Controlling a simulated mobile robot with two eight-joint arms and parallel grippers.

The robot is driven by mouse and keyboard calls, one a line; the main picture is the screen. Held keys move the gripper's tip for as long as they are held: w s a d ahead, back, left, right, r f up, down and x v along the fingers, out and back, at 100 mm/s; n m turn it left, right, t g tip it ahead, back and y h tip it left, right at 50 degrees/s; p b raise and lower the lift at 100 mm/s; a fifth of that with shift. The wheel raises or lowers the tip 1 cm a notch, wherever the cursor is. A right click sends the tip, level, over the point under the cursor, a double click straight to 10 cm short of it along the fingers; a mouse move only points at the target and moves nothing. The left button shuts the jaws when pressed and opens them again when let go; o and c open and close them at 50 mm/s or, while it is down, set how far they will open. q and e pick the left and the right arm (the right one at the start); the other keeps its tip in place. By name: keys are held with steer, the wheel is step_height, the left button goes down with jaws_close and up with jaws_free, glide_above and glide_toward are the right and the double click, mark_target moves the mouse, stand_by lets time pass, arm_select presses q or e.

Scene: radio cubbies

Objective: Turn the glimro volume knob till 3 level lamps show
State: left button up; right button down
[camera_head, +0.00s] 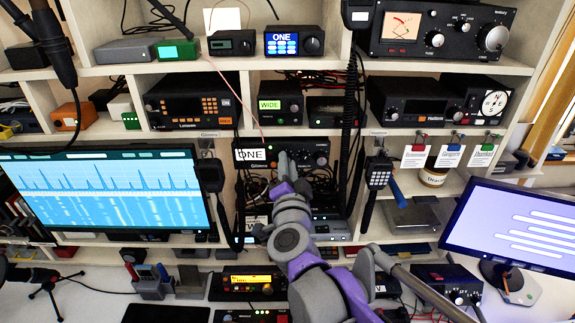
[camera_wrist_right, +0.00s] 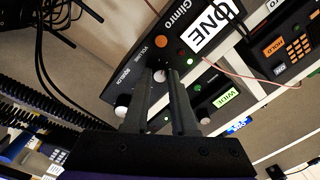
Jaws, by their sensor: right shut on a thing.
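The Glimro radio (camera_head: 318,146) sits in the middle cubby with a white ONE label (camera_head: 252,155). It also shows tilted in the right wrist view (camera_wrist_right: 138,40). My right gripper (camera_head: 283,160) reaches up to its front. In the wrist view its fingers (camera_wrist_right: 166,76) are shut on the volume knob (camera_wrist_right: 159,75), below the VOLUME lettering; the fingers hide much of the knob. A pale squelch knob (camera_wrist_right: 122,111) stands beside them. An orange spot (camera_wrist_right: 161,41) and a green light (camera_wrist_right: 190,60) show on the panel. I cannot make out how many level lamps are lit. My left gripper is not in view.
A WIDE-labelled radio (camera_head: 280,104) sits on the shelf above. A handset (camera_head: 209,178) hangs left of the Glimro and a keypad microphone (camera_head: 378,178) right of it. A thin pink cable (camera_head: 237,95) hangs near the front. Screens (camera_head: 105,190) stand at both sides.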

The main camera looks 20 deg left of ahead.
stand_by(0.4)
steer(key=c, duration=1)
jaws_free()
steer(key=shift+s, duration=0.1)
steer(key=b+v, duration=0.1)
steer(key=v, duration=0.9)
steer(key=shift+s, duration=0.3)
steer(key=shift+d, duration=0.15)
steer(key=s+d+f+n+g+h, duration=0.2)
steer(key=s+d+f+g, duration=0.2)
steer(key=d+f, duration=0.5)
steer(key=s+d+f+n+g+h, duration=0.1)
steer(key=s+d+f+n+g, duration=0.1)
steer(key=s+d+f+g, duration=0.2)
steer(key=s+d+f+n+g+h+p, duration=0.1)
steer(key=s+d+f+n+g+h, duration=0.1)
steer(key=s+d+f, duration=0.6)
steer(key=d+f+n+g, duration=0.1)
steer(key=d+f+g, duration=0.1)
steer(key=d+f, duration=0.5)
steer(key=shift+d+h, duration=0.3)
steer(key=shift+d, duration=0.05)
